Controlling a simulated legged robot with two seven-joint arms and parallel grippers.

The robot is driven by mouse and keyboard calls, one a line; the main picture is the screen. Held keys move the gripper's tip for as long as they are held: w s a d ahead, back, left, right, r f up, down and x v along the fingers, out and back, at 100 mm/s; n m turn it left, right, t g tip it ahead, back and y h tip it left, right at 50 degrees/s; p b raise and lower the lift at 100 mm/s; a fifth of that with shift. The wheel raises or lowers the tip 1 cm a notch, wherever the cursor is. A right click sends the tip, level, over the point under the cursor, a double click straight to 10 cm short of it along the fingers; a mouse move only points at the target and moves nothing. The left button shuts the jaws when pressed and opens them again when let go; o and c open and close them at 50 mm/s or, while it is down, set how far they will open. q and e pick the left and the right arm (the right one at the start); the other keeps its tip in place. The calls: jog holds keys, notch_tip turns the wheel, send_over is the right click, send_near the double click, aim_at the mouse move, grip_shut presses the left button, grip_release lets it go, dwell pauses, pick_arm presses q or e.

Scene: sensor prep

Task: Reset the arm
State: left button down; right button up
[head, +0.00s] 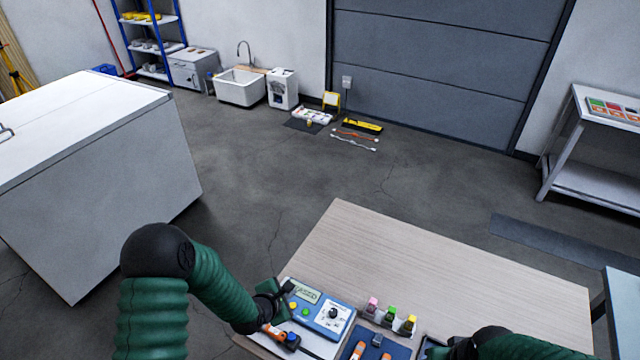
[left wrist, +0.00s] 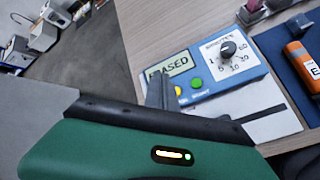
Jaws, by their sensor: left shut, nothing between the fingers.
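A blue-and-white device (head: 322,312) with a dial, a yellow and a green button and a display stands on the wooden table. In the left wrist view its display (left wrist: 170,67) reads "ERASED". My left gripper (head: 286,289) is shut and empty at the device's left edge, close to the display; I cannot tell if it touches. Its grey finger (left wrist: 162,92) shows in front of the device in the left wrist view. My right arm enters at the bottom right; its gripper (head: 430,346) is mostly cut off, so its jaws are unclear.
An orange sensor (head: 274,331) lies beside the device, below my left gripper. More orange sensors (head: 358,350) lie on a dark blue mat. Pink, green and yellow-topped blocks (head: 391,314) stand behind it. The table's far part (head: 430,260) is clear. A white cabinet (head: 95,200) stands left.

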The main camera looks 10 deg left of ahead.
pick_arm(q)
jog(key=s+a+r+m+g+y, duration=0.1)
jog(key=s+r+m+g, duration=0.2)
jog(key=s+r+m, duration=0.4)
jog(key=s+a+r+m+g+y, duration=0.1)
jog(key=s+r+m, duration=0.6)
jog(key=s+m, duration=0.7)
jog(key=a+m+g, duration=0.1)
jog(key=m+g, duration=0.1)
jog(key=m, duration=0.1)
jog(key=shift+r, duration=0.35)
jog(key=shift+s+d, duration=0.1)
jog(key=shift+s, duration=0.1)
